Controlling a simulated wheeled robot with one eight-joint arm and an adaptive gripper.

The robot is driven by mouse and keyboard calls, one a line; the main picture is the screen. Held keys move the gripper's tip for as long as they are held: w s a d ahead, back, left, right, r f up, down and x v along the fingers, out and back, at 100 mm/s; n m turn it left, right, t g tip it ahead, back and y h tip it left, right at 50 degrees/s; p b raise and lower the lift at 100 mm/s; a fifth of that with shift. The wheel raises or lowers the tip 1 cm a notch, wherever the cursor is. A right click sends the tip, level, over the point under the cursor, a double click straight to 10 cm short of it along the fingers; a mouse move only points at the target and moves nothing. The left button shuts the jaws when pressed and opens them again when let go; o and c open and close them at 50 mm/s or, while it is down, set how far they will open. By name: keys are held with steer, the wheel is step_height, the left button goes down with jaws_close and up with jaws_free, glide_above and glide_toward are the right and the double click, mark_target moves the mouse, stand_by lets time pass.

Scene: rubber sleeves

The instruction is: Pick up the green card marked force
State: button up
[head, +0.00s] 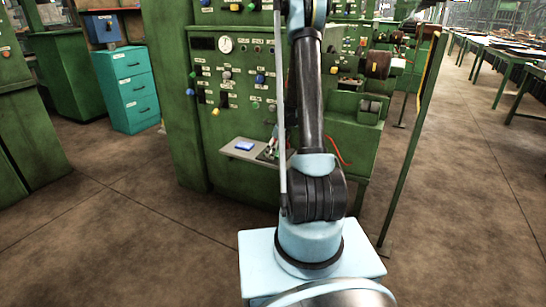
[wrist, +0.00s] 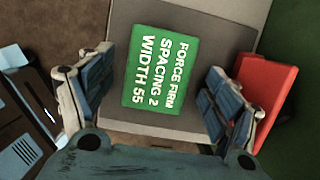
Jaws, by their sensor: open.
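The green card (wrist: 161,71) lies in the wrist view on a grey surface (wrist: 118,30). Its white print reads FORCE FIRM, SPACING 2, WIDTH 55, turned sideways. My gripper (wrist: 158,88) is open, with one finger to the left of the card and one to the right. The card appears between the fingers, and nothing is held. I cannot tell how far the fingertips are above it.
A red block (wrist: 268,85) is just beyond the right finger, partly hidden by it. A dark object (wrist: 22,125) is at the lower left. In the head view a blue item (head: 244,145) lies on a small shelf (head: 235,154) on the green machine (head: 165,75). A green post (head: 412,145) stands at right.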

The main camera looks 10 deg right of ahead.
steer(key=c, duration=1.1)
steer(key=shift+r, duration=0.15)
steer(key=shift+c, duration=0.2)
